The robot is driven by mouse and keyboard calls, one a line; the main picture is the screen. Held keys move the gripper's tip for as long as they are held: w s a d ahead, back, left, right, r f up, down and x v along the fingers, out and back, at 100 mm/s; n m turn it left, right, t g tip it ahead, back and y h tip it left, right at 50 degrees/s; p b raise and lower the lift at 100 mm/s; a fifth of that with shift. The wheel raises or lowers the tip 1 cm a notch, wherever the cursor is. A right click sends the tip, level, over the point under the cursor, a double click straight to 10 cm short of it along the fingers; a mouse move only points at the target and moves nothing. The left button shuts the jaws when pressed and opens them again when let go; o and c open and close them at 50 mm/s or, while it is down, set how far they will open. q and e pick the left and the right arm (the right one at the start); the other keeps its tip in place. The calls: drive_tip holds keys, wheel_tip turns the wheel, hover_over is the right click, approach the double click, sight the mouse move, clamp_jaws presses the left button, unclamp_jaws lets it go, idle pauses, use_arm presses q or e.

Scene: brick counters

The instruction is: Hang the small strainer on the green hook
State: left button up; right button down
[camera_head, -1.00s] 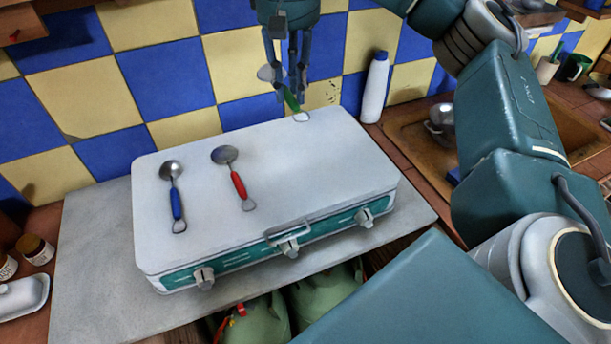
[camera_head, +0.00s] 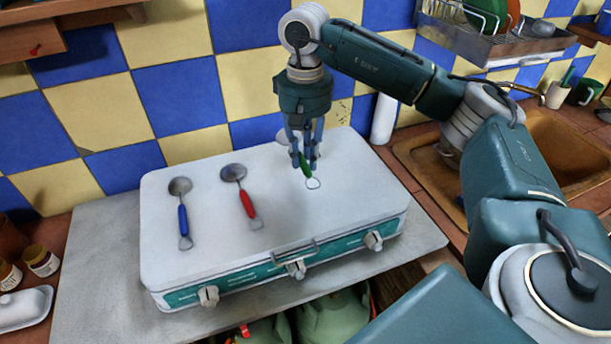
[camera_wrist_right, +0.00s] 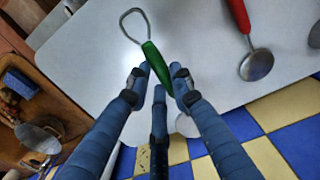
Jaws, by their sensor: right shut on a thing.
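My right gripper (camera_head: 305,160) is shut on the green handle (camera_head: 305,164) of a utensil over the back right of the white stove lid. Its wire loop (camera_head: 313,183) points toward the front, and its pale round head (camera_head: 286,137) is partly hidden behind my fingers. In the right wrist view the green handle (camera_wrist_right: 157,65) is between my fingertips (camera_wrist_right: 156,84). I cannot tell whether it touches the lid. A blue-handled utensil (camera_head: 183,215) and a red-handled utensil (camera_head: 246,202) lie on the lid. No green hook is distinguishable. My left gripper is not in view.
The stove (camera_head: 215,262) stands on a grey slab against the tiled wall. A wooden shelf (camera_head: 70,8) with a small red hook (camera_head: 36,49) is at upper left. A white bottle (camera_head: 384,120), sink (camera_head: 418,150) and dish rack (camera_head: 470,35) are on the right.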

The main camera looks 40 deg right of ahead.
sight(305, 188)
wheel_tip(305, 188, down, 6)
drive_tip(key=shift+f+p, duration=0.15)
drive_tip(key=shift+p, duration=0.55)
drive_tip(key=shift+f, duration=0.15)
drive_tip(key=shift+f, duration=0.1)
drive_tip(key=shift+f, duration=0.15)
drive_tip(key=c, duration=1.5)
unclamp_jaws()
drive_tip(key=shift+c, duration=0.2)
